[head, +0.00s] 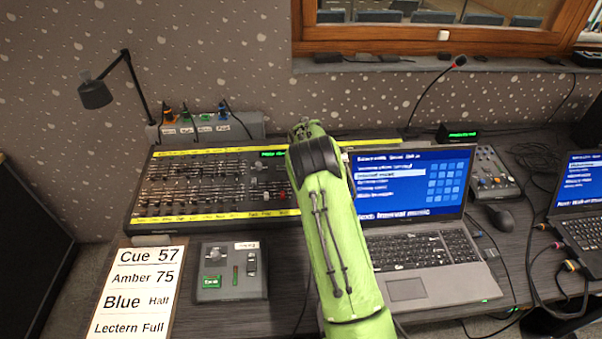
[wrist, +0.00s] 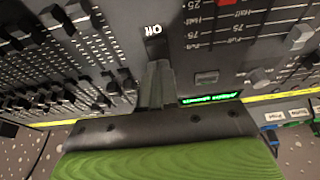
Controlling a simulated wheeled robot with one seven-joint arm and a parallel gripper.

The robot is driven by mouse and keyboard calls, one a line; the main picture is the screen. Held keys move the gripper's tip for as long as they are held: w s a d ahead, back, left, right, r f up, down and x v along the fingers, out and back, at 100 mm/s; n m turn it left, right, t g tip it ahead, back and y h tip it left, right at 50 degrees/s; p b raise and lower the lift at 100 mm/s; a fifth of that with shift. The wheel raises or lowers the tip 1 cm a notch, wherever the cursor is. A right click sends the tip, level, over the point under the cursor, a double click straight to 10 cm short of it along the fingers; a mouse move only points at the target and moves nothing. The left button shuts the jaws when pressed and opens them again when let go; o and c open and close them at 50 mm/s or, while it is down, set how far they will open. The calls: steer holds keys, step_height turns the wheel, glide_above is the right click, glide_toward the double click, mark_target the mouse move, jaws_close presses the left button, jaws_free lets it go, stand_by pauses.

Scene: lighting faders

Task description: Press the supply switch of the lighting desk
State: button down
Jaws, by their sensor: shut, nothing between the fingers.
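The lighting desk (head: 170,208) is a wide dark panel with rows of faders and yellow strips, left of my green arm in the head view. In the wrist view its panel (wrist: 210,60) fills the upper part. In the head view my arm hides the gripper and the switch.
A green-lit display (wrist: 210,98) and fader knobs (wrist: 299,36) lie close to the fingers. A laptop (head: 415,245) stands right of my arm. A small control box (head: 231,285) and a cue card (head: 133,290) lie in front of the desk. A lamp (head: 97,94) stands behind.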

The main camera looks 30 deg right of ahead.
steer(key=shift+s+f, duration=0.15)
steer(key=shift+f, duration=0.15)
steer(key=shift+s+a+f, duration=0.15)
steer(key=shift+s+a, duration=0.05)
steer(key=shift+s, duration=0.15)
steer(key=shift+s+a+b, duration=0.2)
steer(key=shift+s+b, duration=0.2)
steer(key=shift+s, duration=0.05)
steer(key=shift+r, duration=0.4)
steer(key=p+v, duration=0.3)
steer(key=v, duration=1)
steer(key=shift+w+d+r, duration=0.2)
steer(key=shift+r, duration=0.2)
steer(key=shift+w, duration=0.1)
